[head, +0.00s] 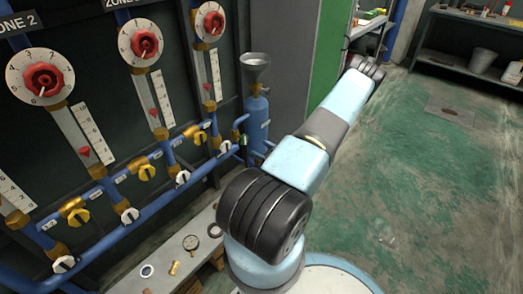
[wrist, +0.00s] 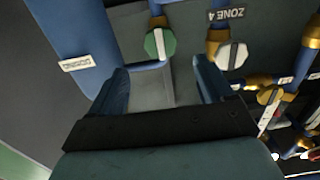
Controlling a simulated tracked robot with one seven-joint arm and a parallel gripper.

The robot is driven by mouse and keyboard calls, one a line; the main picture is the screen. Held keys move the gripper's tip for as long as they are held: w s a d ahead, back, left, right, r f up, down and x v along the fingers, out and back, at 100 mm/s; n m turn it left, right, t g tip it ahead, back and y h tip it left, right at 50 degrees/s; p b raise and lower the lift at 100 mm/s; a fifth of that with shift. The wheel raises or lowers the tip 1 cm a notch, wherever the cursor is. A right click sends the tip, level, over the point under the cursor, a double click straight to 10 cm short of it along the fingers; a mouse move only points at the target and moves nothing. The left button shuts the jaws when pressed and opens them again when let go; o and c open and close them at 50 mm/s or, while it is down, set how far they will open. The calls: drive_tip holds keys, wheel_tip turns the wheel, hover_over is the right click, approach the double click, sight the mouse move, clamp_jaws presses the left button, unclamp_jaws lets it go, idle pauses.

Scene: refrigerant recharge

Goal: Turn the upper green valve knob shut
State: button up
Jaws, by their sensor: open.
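In the wrist view, which looks upside down, a green valve knob (wrist: 160,43) with a pale bar across its face sits on a blue and brass pipe. My gripper (wrist: 162,76) is open and empty. Its two blue fingers point toward the knob, one on each side of its line, and the knob shows beyond the tips, apart from them. In the head view a small green knob (head: 243,139) shows at the right end of the pipes.
A white knob (wrist: 232,55) sits beside the green knob, near a "ZONE 4" label (wrist: 226,15). A blue cylinder (head: 257,118) with a funnel stands close by. Red dial knobs (head: 43,79) and yellow valves (head: 147,172) line the panel. Green floor (head: 440,190) is clear at right.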

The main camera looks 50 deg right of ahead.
sight(245, 140)
drive_tip(key=shift+a+f, duration=0.1)
drive_tip(key=shift+f, duration=0.05)
drive_tip(key=shift+w+a, duration=0.2)
drive_tip(key=shift+w, duration=2.05)
drive_tip(key=shift+w+a, duration=0.15)
drive_tip(key=shift+w, duration=2.1)
drive_tip(key=c, duration=1)
drive_tip(key=m, duration=0.4)
drive_tip(key=shift+c, duration=0.2)
drive_tip(key=shift+m, duration=0.3)
